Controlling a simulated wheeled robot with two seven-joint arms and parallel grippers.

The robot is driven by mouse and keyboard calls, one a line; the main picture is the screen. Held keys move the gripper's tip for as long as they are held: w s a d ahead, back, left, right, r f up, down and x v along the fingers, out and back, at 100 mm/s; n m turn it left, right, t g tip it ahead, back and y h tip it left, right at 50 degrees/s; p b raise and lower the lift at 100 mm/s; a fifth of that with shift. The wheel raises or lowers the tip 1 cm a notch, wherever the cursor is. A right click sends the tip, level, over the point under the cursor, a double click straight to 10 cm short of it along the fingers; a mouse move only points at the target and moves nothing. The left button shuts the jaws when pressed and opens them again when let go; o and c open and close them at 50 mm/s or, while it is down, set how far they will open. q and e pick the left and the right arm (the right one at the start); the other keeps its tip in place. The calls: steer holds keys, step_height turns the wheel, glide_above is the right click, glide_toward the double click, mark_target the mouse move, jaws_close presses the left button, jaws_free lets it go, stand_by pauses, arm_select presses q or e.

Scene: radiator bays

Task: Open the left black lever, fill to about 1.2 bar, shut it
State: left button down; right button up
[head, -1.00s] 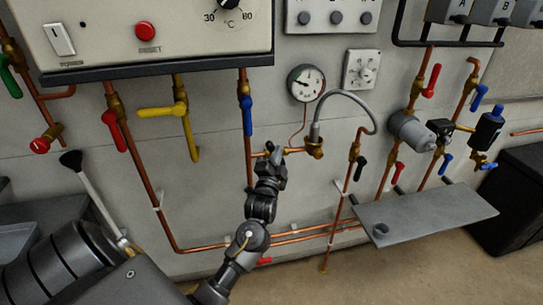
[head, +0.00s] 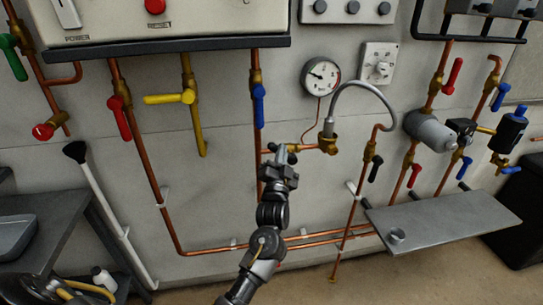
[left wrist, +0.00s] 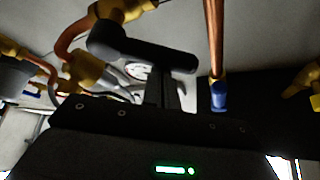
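The left black lever (left wrist: 140,50) sits on a brass valve (left wrist: 120,8) in the left wrist view, crossing in front of my fingertips. In the head view my left gripper (head: 279,160) is at this valve and hides most of the lever. Its fingers (left wrist: 166,92) look close together, their tips hidden behind the lever; they seem to touch it or nearly so. The round pressure gauge (head: 320,77) hangs above; its needle points up-left, numbers too small to read. A grey hose (head: 362,86) loops right from the brass fitting (head: 328,142). My right gripper is out of view.
Another black lever (head: 375,168) hangs at the hose's right end. A blue lever (head: 259,105) hangs on the pipe above my gripper. A grey shelf (head: 445,220) juts out at right. Yellow (head: 165,98) and red (head: 121,120) levers are at left.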

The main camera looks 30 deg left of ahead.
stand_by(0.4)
arm_select(q)
step_height(320, 180, up, 4)
steer(key=d+p, duration=0.3)
steer(key=p, duration=0.1)
steer(key=f+b+v, duration=0.1)
steer(key=b+v, duration=0.2)
steer(key=v, duration=0.6)
steer(key=shift+a+f, duration=0.15)
steer(key=shift+a, duration=0.05)
steer(key=shift+f, duration=0.1)
stand_by(0.7)
